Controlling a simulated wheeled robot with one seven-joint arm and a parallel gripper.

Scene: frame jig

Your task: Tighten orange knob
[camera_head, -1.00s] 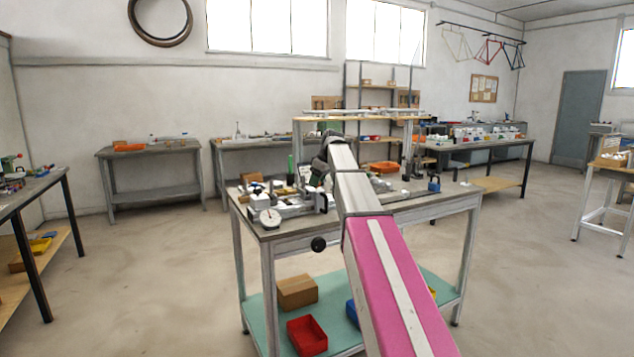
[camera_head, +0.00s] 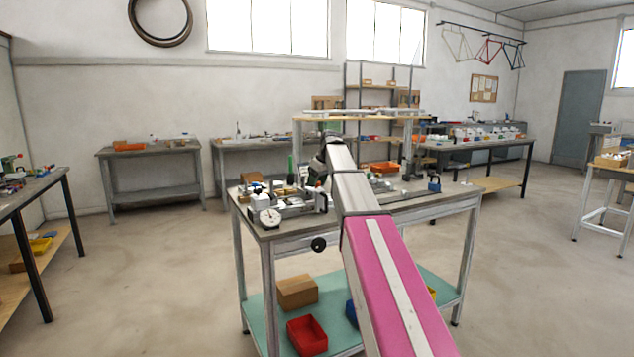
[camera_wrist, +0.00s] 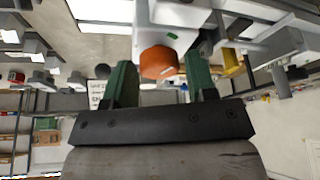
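The orange knob (camera_wrist: 158,62) shows in the wrist view, on the underside of a pale grey block (camera_wrist: 172,16) as pictured. My gripper (camera_wrist: 163,55) has two green fingers, one on each side of the knob. The fingers stand apart, with a narrow gap visible at the right of the knob; contact at the left cannot be told. In the head view my arm reaches over the near workbench (camera_head: 290,235), and hides the knob and most of my gripper.
A dial gauge (camera_head: 270,218) stands at the bench's front left, and a blue item (camera_head: 434,185) at its right. Fixtures crowd the bench top around my arm. A red bin (camera_head: 307,335) and a cardboard box (camera_head: 296,291) sit on the lower shelf. The floor around is clear.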

